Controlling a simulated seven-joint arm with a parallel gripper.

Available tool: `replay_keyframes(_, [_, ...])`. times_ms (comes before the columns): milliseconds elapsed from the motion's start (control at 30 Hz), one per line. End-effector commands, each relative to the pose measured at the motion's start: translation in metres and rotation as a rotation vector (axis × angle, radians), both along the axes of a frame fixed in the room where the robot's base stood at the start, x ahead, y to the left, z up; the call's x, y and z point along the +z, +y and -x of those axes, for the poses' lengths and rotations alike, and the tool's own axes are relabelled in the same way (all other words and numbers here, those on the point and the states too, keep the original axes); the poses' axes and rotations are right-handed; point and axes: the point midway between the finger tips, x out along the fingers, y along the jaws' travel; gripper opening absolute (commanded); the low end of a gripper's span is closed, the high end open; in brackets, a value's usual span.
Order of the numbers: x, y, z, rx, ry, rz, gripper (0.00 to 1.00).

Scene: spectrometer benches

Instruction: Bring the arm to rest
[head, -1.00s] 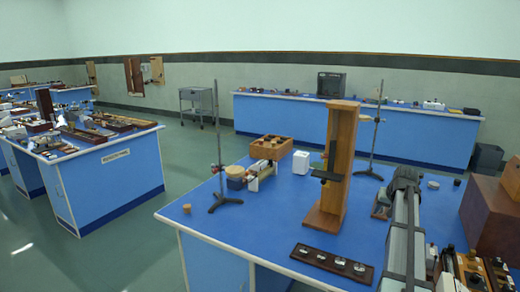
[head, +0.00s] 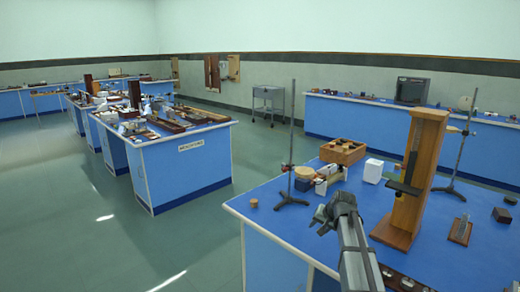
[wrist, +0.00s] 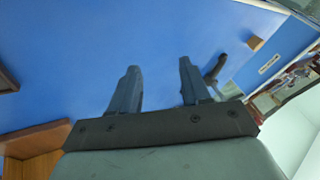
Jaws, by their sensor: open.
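My gripper (head: 335,208) is in the head view, in front of the wooden upright stand and over the near-left part of the blue bench (head: 280,222). My grey arm link reaches up to it from the bottom edge. In the wrist view the two dark fingers of my gripper (wrist: 158,70) are spread apart with nothing between them. Bare blue bench top (wrist: 90,50) lies beyond the fingers.
The tall wooden stand (head: 419,165) rises right of my gripper. A metal rod stand (head: 292,150), an open wooden box (head: 343,153) and a white block (head: 373,171) are behind it. A small cork-coloured piece (head: 253,203) lies left. Open floor (head: 70,230) separates the benches.

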Motion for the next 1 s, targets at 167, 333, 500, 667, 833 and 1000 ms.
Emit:
replay_keyframes(167, [-0.011,0.07,0.003,0.042,0.004,-0.034,0.47])
replay_keyframes(333, [-0.04,0.118,0.017,0.074,0.036,-0.051,0.47])
replay_keyframes(500, [-0.082,0.125,0.036,0.09,0.088,-0.036,0.47])
replay_keyframes(667, [-0.128,0.121,0.06,0.106,0.149,-0.011,0.47])
replay_keyframes(833, [-0.186,0.114,0.097,0.128,0.232,0.021,0.47])
replay_keyframes(1000, [-0.242,0.107,0.141,0.155,0.321,0.052,0.47])
